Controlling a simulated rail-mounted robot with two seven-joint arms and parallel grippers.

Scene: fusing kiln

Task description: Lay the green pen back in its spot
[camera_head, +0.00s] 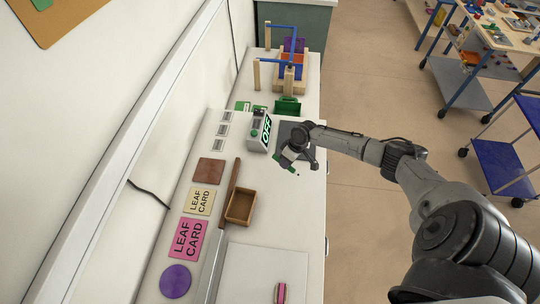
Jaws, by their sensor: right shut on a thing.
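My right gripper (289,161) reaches in from the right, over the bench (300,205) near its right edge. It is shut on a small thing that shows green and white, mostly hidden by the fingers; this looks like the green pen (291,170). It is held a little to the right of and below the control box (257,132). I cannot make out the pen's spot. My left gripper is not in view.
A small wooden tray (240,207), a brown square (208,171), cards (188,238) and a purple disc (175,281) lie on the bench. Carts stand far right.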

